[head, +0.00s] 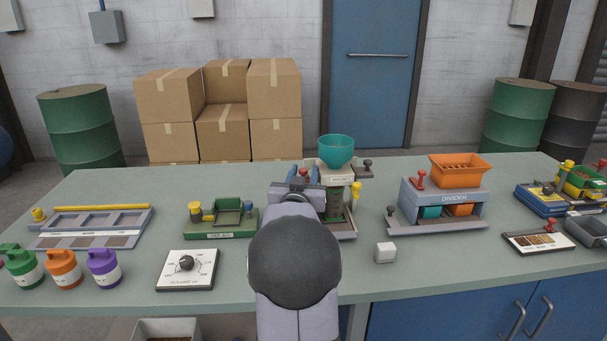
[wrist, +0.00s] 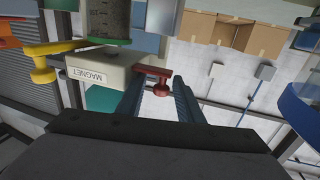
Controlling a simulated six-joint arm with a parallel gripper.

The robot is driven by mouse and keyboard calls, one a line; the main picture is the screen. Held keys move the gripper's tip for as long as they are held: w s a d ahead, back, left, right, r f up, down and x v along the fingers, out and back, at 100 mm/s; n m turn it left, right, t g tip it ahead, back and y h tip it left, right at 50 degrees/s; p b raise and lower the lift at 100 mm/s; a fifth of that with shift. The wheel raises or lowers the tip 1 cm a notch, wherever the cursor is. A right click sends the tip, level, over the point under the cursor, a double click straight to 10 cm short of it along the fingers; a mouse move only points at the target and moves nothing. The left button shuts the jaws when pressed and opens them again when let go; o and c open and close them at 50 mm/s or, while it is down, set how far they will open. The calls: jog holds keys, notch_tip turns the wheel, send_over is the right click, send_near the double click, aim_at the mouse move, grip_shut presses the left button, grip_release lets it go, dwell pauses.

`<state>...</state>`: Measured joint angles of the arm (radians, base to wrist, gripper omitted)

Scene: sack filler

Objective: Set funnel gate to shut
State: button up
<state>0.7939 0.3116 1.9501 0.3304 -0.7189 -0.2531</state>
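The teal funnel (head: 337,148) sits on top of a pale block of the filler station in the head view. In the wrist view the scene is upside down, and the pale block labelled MAGNET (wrist: 100,74) has a teal part (wrist: 102,100) showing under it. A dark knob on a small plate (head: 367,164) stands to the right of the funnel. My gripper (wrist: 157,82) is open. A red T-shaped handle (wrist: 154,74) shows between its fingertips, and I cannot tell whether they touch it. My arm hides much of the station in the head view.
A yellow knob (head: 356,188) stands at the station's right side. The orange-topped divider (head: 445,205) is to the right, and a green station (head: 220,220) is to the left. A white cube (head: 385,252) and a dial box (head: 187,269) lie nearer the front.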

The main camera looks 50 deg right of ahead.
jog(key=shift+w+a+p, duration=0.25)
jog(key=shift+p, duration=0.1)
jog(key=w+a+f+n+y+p, duration=0.1)
jog(key=a+f+n+y+p, duration=0.1)
jog(key=a, duration=0.8)
jog(key=w+a+f+n+y+p, duration=0.1)
jog(key=a+y, duration=0.4)
jog(key=a, duration=0.5)
jog(key=w+a+f+n+y+p, duration=0.1)
jog(key=a+f+n+y+p, duration=0.2)
jog(key=a, duration=0.7)
jog(key=shift+f+y+p, duration=0.5)
jog(key=shift+f+p, duration=0.15)
jog(key=shift+f, duration=0.25)
jog(key=shift+s+a+f+n, duration=0.2)
jog(key=shift+a+f+n, duration=0.1)
jog(key=shift+a, duration=0.3)
jog(key=shift+r, duration=0.1)
